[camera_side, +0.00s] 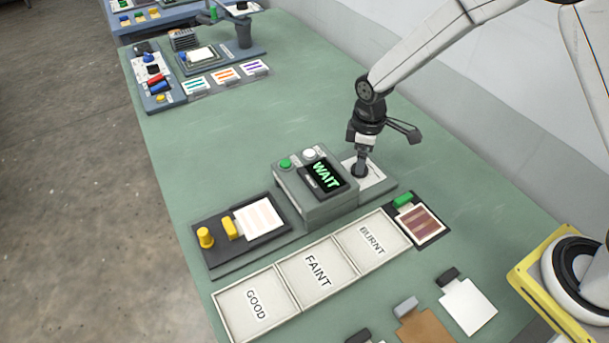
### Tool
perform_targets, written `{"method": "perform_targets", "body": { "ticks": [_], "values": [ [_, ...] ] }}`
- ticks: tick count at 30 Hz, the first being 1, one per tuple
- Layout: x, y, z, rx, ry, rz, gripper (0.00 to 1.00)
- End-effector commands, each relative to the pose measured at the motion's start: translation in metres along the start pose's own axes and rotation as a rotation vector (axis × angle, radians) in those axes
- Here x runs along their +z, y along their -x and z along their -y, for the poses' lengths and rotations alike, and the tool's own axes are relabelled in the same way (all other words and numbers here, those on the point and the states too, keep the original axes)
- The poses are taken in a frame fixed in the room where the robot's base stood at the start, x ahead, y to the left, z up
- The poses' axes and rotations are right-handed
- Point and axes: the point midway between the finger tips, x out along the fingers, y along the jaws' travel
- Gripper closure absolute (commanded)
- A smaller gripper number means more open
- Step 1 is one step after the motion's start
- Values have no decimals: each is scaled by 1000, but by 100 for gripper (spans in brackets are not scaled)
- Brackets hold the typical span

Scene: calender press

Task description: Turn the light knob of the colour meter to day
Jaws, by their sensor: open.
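The colour meter (316,206) is a grey box in the middle of the green table. Its black screen (326,176) reads WAIT in green, with a green button (286,163) and a white button (309,154) beside it. A white plate (377,176) adjoins its right side. A dark round knob (359,171) is on this plate. My gripper (361,162) points down with its fingertips at the knob. It is open; I cannot tell whether the fingers touch the knob. The fingers partly hide the knob and the plate's lettering, so its setting is unreadable.
In front are trays marked GOOD (230,308), FAINT (291,281) and BURNT (353,234). Tagged cards lie at the front right.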

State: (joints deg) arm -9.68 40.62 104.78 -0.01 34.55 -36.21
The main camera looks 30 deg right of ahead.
Motion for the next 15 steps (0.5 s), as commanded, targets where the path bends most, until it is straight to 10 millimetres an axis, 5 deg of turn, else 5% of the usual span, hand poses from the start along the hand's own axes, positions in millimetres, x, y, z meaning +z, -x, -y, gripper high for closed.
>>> {"method": "perform_targets", "body": {
  "ticks": [15],
  "values": [
    [0, 48, 0, 0, 1, 0, 5]
  ]
}}
